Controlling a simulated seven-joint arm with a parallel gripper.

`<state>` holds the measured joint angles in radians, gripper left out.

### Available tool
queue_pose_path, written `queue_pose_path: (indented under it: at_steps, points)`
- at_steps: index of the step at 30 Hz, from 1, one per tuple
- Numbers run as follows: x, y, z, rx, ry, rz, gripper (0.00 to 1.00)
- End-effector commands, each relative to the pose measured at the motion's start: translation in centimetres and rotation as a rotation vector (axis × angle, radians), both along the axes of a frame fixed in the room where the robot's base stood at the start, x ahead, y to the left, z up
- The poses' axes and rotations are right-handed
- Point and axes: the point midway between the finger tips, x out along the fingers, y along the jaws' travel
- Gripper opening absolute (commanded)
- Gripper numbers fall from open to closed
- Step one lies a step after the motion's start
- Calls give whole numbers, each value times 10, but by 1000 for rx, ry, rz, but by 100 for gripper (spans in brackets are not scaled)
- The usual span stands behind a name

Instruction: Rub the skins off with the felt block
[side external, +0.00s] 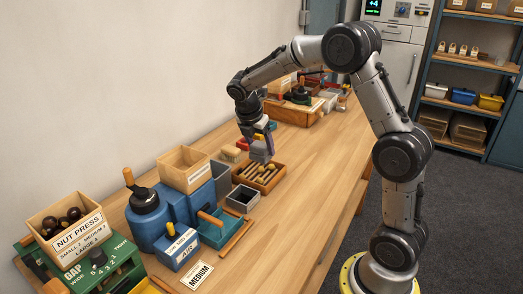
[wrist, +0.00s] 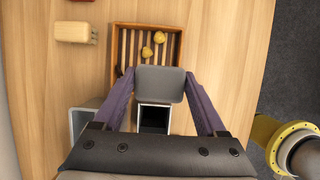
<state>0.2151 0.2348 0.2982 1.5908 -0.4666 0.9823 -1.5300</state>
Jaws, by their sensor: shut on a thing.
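My gripper (side external: 263,146) is over the slatted wooden tray (side external: 279,181) in the side view. In the wrist view my gripper (wrist: 160,78) has its two purple fingers shut on the sides of a grey block, which I take to be the felt block (wrist: 160,88). The block covers the near edge of the tray (wrist: 181,47); I cannot tell whether it touches the slats. Two pale yellow chestnuts, (wrist: 147,52) and (wrist: 159,37), lie on the slats beyond the block. A small dark bit (wrist: 118,70) shows at the tray's left.
A small dark-lined bin (side external: 242,199) stands just in front of the tray, and a grey bin (wrist: 83,120) is beside it. A wooden brush (wrist: 76,32) lies left of the tray. Blue machinery (side external: 170,215) and the green nut press (side external: 95,262) crowd the near left. Bare bench lies right of the tray.

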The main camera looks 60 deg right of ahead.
Motion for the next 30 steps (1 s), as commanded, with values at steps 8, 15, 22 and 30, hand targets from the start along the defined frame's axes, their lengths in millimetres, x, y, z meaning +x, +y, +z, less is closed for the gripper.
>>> queue_pose_path:
  at_steps: [8, 15, 22, 30]
  points:
    - [0, 0, -23, 1, 2, 0, 0]
    - [0, 0, -45, 1, 2, 1, 0]
    - [0, 0, -66, 0, 3, 1, 0]
    - [21, 0, -76, -1, 0, 1, 0]
